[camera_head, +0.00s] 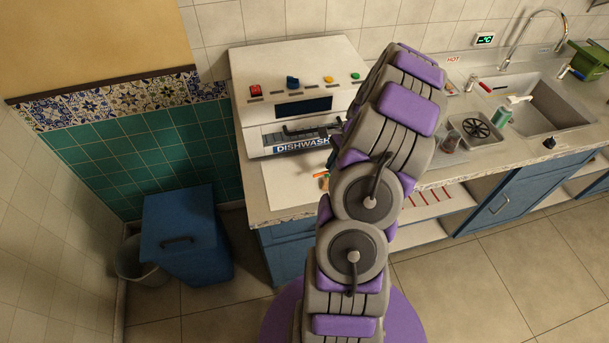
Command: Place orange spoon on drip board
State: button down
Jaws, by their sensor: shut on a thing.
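My arm rises through the middle of the view and hides most of my gripper (331,158). The dark end of the gripper shows just left of the arm, in front of the dishwasher. The orange spoon (321,175) shows as a small orange piece right below it, and my gripper is shut on it. The rest of the spoon is hidden or too small to make out. A flat white board (285,187), which looks like the drip board, lies on the counter's left end, below and left of the spoon. I cannot tell whether the spoon touches it.
A white dishwasher (291,88) with coloured knobs stands behind the board. Right of my arm are a dark round drain grate (478,130), a green can (502,115) and a sink (552,108) with a tap. A blue bin (184,235) stands on the floor at left.

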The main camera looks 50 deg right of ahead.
jog(key=w+a, duration=0.1)
jog(key=w, duration=0.1)
jog(key=w+f+b, duration=0.1)
jog(key=w, duration=0.1)
jog(key=w+a+f, duration=0.1)
jog(key=w, duration=0.1)
jog(key=shift+a, duration=0.35)
jog(key=b, duration=0.2)
send_over(285, 178)
jog(key=shift+s+r, duration=0.1)
jog(key=shift+s, duration=0.25)
jog(key=f, duration=0.1)
jog(key=d+f, duration=0.1)
jog(key=d+f+b, duration=0.1)
jog(key=f, duration=0.1)
jog(key=shift+a+r, duration=0.2)
jog(key=shift+a, duration=0.55)
jog(key=c, duration=1.6)
grip_release()
jog(key=shift+a, duration=0.1)
jog(key=o, duration=0.4)
jog(key=shift+d+f, duration=0.15)
jog(key=shift+d, duration=0.35)
jog(key=shift+o, duration=0.2)
jog(key=shift+a, duration=0.1)
